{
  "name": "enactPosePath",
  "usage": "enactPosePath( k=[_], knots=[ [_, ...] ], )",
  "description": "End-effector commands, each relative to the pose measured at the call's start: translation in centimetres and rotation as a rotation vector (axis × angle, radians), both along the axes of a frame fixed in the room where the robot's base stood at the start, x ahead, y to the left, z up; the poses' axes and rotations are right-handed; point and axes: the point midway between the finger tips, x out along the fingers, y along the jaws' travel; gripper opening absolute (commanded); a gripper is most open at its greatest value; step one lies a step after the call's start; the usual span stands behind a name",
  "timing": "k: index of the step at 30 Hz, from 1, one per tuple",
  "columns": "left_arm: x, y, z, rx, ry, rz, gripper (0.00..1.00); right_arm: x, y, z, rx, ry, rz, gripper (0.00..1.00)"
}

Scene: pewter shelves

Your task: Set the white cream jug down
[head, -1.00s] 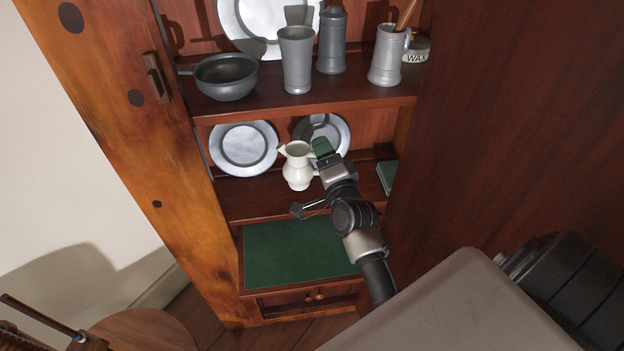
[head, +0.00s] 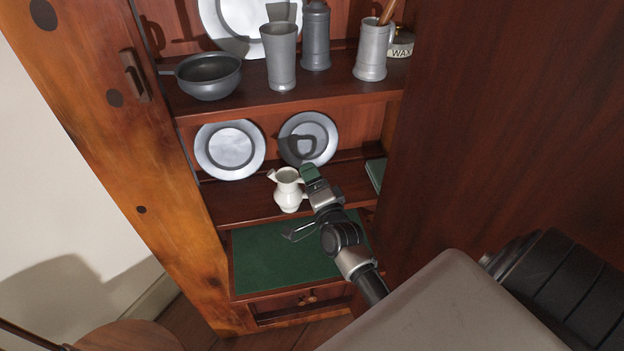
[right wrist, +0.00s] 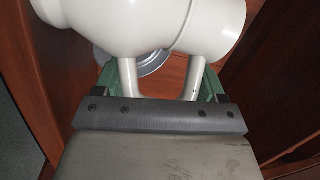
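The white cream jug (head: 289,193) is upright in the head view, in front of the lower shelf (head: 238,206) near its front edge. My right gripper (head: 313,178) is at the jug's right side, on its handle. In the right wrist view the jug (right wrist: 150,25) fills the top, and both ends of its handle run down between the green fingers (right wrist: 160,88). The gripper appears shut on the handle; the handle's grip is hidden by the gripper body. I cannot tell whether the jug's base touches anything. My left gripper is not in view.
A green-covered surface (head: 262,265) lies below the lower shelf and is clear. Two pewter plates (head: 230,150) (head: 318,128) lean at the back. A green book (head: 376,173) is at the right. The upper shelf holds a pan (head: 208,78), tankards and a beaker (head: 281,60).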

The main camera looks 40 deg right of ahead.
Motion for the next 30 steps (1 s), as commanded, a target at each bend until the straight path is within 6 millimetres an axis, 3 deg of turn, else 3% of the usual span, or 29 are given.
enactPosePath(
  k=[1,4,14,30],
  knots=[
    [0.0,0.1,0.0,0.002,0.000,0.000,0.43,0.0,0.0,0.0,0.000,0.000,0.000,0.78],
    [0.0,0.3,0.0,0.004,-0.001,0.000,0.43,0.0,0.0,0.1,0.000,0.000,0.000,0.92],
    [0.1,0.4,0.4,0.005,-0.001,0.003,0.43,-0.1,0.0,0.5,0.000,0.000,0.000,0.92],
    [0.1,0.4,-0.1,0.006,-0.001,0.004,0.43,-9.9,2.1,-1.1,-0.001,0.003,0.001,0.92]
  ],
)
